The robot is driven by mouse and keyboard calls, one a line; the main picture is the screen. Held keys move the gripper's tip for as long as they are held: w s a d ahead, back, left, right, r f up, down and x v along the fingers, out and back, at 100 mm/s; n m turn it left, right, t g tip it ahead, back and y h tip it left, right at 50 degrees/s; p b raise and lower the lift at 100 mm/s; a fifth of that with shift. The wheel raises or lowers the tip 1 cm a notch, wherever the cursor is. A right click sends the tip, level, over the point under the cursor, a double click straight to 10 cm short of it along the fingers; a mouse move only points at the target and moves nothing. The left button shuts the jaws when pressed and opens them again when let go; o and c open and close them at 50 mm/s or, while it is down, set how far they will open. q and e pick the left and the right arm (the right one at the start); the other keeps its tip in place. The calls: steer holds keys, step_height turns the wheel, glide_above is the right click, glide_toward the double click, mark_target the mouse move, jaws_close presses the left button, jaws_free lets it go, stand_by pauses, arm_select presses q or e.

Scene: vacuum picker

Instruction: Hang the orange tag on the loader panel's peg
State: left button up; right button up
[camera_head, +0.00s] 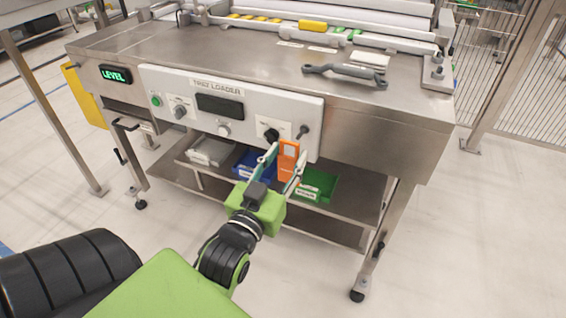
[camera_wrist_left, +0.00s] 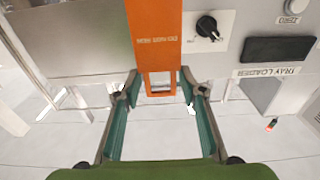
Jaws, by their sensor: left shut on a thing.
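The orange tag (camera_head: 287,168) is upright in front of the lower right part of the loader panel (camera_head: 308,111). It has a rectangular opening near its upper end. My left gripper (camera_head: 284,160) is shut on the tag, with one finger on each side. In the left wrist view, which is upside down, the tag (camera_wrist_left: 155,38) runs between the fingers (camera_wrist_left: 160,82), and its open end points toward the bottom of the picture. The dark peg (camera_head: 303,131) sticks out of the panel just above and right of the tag, apart from it in the picture. The peg is not discernible in the wrist view.
A black knob (camera_head: 271,135) sits just left of the peg. Blue (camera_head: 262,172), green (camera_head: 325,183) and grey (camera_head: 207,152) bins stand on the shelf below. A wrench-like tool (camera_head: 345,72) lies on the metal tabletop (camera_head: 230,55). The floor in front is clear.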

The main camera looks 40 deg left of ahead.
arm_select(q)
steer(key=shift+f+b+x, duration=0.2)
steer(key=shift+b+x, duration=0.05)
steer(key=shift+x, duration=0.75)
steer(key=shift+f+b+x, duration=0.15)
steer(key=shift+b+x, duration=0.1)
steer(key=shift+x, duration=0.8)
steer(key=shift+f+b+x, duration=0.2)
steer(key=shift+b+x, duration=0.05)
steer(key=shift+x, duration=0.75)
steer(key=shift+w+a+f, duration=0.15)
steer(key=shift+w+f, duration=0.1)
steer(key=shift+w, duration=0.3)
steer(key=shift+w+f+p, duration=0.15)
steer(key=shift+f+p, duration=0.05)
steer(key=shift+p, duration=0.25)
steer(key=o, duration=1)
steer(key=shift+o, duration=0.2)
